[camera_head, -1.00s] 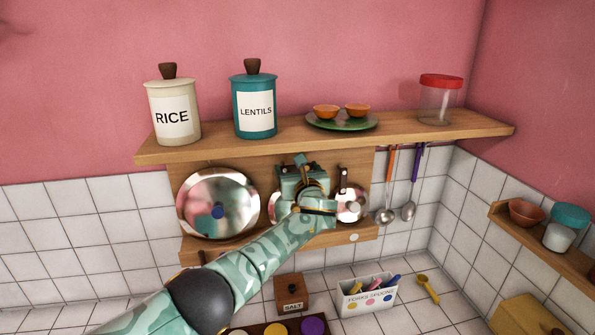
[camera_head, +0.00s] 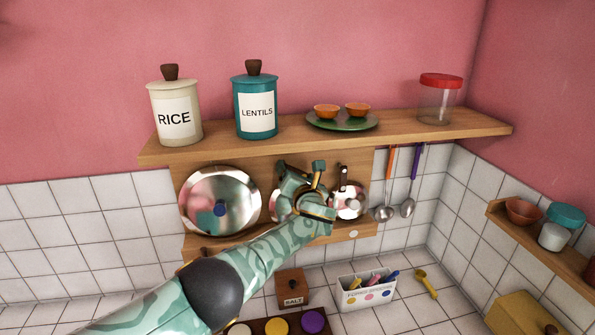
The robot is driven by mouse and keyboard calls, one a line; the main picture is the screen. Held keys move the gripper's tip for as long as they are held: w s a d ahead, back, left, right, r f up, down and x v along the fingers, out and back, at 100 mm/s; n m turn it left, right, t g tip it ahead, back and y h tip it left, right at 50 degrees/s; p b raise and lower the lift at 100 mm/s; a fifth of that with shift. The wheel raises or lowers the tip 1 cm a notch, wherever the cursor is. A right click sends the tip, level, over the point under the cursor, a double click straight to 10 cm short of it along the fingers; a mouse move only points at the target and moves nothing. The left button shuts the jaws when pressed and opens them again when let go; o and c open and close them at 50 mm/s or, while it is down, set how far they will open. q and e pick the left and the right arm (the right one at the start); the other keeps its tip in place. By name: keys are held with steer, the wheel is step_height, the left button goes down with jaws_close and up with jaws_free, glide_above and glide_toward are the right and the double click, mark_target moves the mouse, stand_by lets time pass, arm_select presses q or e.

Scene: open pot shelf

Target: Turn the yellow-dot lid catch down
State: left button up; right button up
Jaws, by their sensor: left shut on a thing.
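My left gripper (camera_head: 303,186) is at the middle lid on the wooden rack board (camera_head: 355,162) under the shelf. It is shut on the middle lid's catch, which my gripper and wrist hide. The yellow dot is not visible. Only a shiny sliver of the middle lid (camera_head: 275,204) shows left of my gripper. The gripper is tilted. To its right, a small metal lid (camera_head: 350,203) hangs with a dark upright catch (camera_head: 344,176). To its left is a large shiny lid (camera_head: 233,190) with a blue knob (camera_head: 219,209). My right gripper is not in view.
Above is a shelf (camera_head: 220,147) with a rice canister (camera_head: 174,115), a lentils canister (camera_head: 255,112), a green plate (camera_head: 342,125) and a red-lidded jar (camera_head: 437,105). Ladles (camera_head: 408,208) hang at right. A salt box (camera_head: 291,287) and spoon box (camera_head: 366,300) stand below.

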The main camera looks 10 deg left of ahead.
mark_target(296, 171)
arm_select(q)
steer(key=shift+f+m, duration=0.2)
steer(key=shift+m, duration=0.3)
steer(key=o, duration=1.4)
steer(key=shift+c, duration=0.2)
steer(key=p+v, duration=0.1)
steer(key=p, duration=0.1)
steer(key=p+v, duration=0.3)
steer(key=p, duration=0.1)
steer(key=shift+s+d+r, duration=0.1)
steer(key=shift+s+r, duration=0.15)
steer(key=shift+r, duration=0.05)
steer(key=p+v, duration=0.1)
steer(key=v, duration=1)
steer(key=shift+s+f, duration=0.3)
steer(key=shift+s, duration=0.1)
steer(key=shift+d, duration=0.15)
steer(key=shift+c, duration=0.3)
